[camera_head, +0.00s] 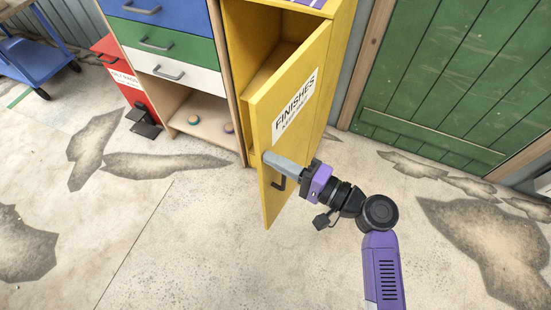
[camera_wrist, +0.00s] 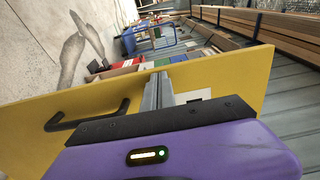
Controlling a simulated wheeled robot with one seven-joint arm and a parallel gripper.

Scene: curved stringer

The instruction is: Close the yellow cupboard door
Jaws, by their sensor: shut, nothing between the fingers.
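The yellow cupboard door (camera_head: 297,110) stands open, swung out toward me, with a white "FINISHES" label on its outer face. Behind it, the yellow cupboard (camera_head: 264,32) shows part of its interior and a shelf. My gripper (camera_head: 268,158) is shut and empty, in front of the door's outer face near the dark handle (camera_head: 279,184). In the wrist view the door (camera_wrist: 238,68) spans the picture. I cannot tell whether the fingers touch the door.
A cabinet with blue, green and white drawers (camera_head: 180,73) stands left of the cupboard, with an open shelf (camera_head: 210,140) below. A red bin (camera_head: 122,78) with a black pedal is beside it. A green door (camera_head: 460,80) is at right. The concrete floor in front is clear.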

